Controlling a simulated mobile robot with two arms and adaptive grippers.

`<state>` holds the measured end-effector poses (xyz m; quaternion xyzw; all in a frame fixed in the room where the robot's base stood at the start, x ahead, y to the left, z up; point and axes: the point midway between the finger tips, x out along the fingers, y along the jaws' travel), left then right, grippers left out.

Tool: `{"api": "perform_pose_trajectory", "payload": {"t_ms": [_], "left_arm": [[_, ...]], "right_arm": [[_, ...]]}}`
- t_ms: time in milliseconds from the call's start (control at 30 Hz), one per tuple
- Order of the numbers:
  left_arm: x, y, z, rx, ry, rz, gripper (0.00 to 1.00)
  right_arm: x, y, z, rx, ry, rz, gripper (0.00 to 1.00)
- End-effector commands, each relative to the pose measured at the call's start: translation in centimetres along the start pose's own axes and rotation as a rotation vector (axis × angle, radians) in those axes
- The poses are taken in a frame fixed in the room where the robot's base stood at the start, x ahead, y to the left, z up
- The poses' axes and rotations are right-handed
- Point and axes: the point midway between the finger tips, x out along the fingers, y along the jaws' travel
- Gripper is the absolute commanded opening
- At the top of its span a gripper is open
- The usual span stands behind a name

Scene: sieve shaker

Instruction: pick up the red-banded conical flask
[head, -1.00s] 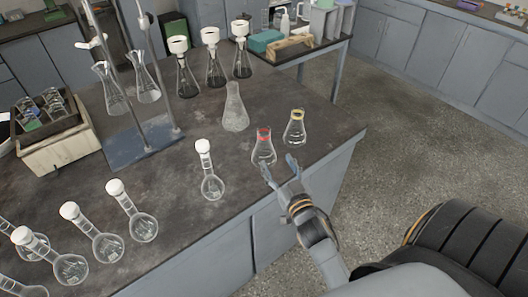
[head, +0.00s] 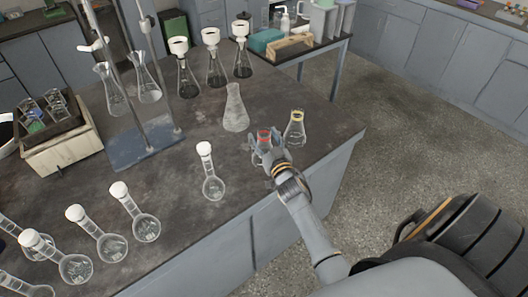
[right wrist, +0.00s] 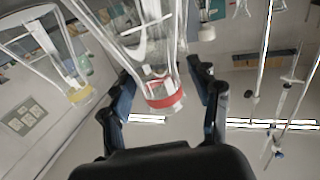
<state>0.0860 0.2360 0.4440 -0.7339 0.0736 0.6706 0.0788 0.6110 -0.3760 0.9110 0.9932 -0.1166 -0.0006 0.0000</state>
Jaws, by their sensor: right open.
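The red-banded conical flask (head: 264,135) stands upright near the right front edge of the dark bench. My right gripper (head: 266,149) is around its neck area in the head view and hides part of its body. In the right wrist view the flask with its red band (right wrist: 164,98) lies between the two open fingers of my right gripper (right wrist: 163,85); a gap shows on each side. Whether a finger touches the glass cannot be told. My left gripper is not in view.
A yellow-banded conical flask (head: 295,128) stands close to the right. A larger clear flask (head: 235,110) stands behind. A white-capped round flask (head: 212,180) is to the left. A stand base (head: 140,145) and white-topped flasks (head: 184,75) are farther back.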

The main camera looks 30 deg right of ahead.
Motion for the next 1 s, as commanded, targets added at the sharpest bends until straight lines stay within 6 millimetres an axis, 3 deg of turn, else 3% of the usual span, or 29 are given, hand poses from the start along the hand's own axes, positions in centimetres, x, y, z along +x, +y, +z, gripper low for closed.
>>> {"api": "perform_pose_trajectory", "payload": {"t_ms": [167, 400, 500, 833, 1000], "left_arm": [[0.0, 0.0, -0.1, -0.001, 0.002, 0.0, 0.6], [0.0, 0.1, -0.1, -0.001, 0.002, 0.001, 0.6], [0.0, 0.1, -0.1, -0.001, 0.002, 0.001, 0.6], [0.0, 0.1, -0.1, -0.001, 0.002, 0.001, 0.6], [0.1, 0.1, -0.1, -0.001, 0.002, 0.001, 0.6]], "right_arm": [[0.0, 0.0, 0.1, 0.0, -0.001, 0.0, 0.62], [0.0, 0.0, 0.1, 0.0, 0.0, 0.0, 0.15], [-0.1, 0.0, 0.1, 0.0, -0.001, 0.0, 0.0], [0.0, 0.0, -0.1, 0.0, 0.001, -0.001, 0.0], [0.0, 0.0, -1.3, -0.002, 0.004, -0.002, 0.0]]}}
